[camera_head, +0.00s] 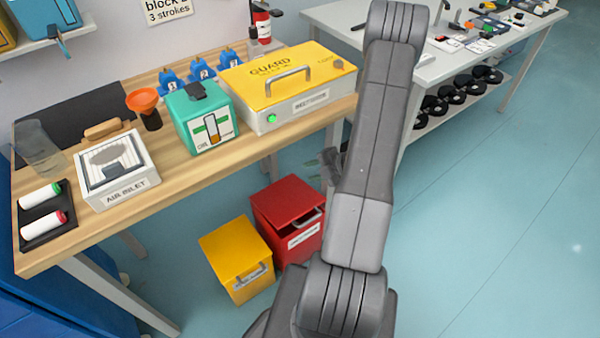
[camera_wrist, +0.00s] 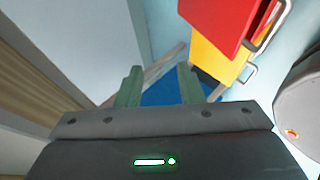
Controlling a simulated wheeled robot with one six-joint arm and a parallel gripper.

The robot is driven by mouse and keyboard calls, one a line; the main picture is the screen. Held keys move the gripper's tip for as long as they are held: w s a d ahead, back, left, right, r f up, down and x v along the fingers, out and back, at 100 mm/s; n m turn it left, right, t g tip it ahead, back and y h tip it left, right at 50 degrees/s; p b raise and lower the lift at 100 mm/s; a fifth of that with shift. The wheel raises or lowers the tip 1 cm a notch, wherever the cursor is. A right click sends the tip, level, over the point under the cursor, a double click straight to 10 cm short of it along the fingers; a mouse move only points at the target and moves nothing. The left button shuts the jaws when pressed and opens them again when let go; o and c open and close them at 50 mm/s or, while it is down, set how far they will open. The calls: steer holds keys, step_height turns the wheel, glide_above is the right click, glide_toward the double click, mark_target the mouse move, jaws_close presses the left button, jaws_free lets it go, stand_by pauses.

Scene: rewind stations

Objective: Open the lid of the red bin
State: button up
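The red bin (camera_head: 286,208) stands on the floor in front of the workbench, to the right of the yellow bin (camera_head: 236,252). Its lid (camera_head: 285,197) looks shut. A metal handle and a white label are on the side facing right and front. In the wrist view the red bin (camera_wrist: 215,15) is at the top right, above the yellow bin (camera_wrist: 212,57). My gripper (camera_wrist: 159,76) is open, with a gap between its two fingers and nothing between them. It is apart from the red bin. In the head view my arm mostly hides the gripper.
The wooden workbench (camera_head: 185,178) stands behind the bins, bearing a yellow guard box (camera_head: 300,92), a teal box (camera_head: 203,118) and an air inlet box (camera_head: 112,170). A white table (camera_head: 430,75) is at the back right. The floor (camera_head: 510,200) at the right is clear.

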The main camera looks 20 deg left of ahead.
steer(key=shift+v, duration=2.2)
steer(key=x, duration=1.3)
steer(key=shift+a+f+b, duration=0.3)
steer(key=shift+b, duration=0.05)
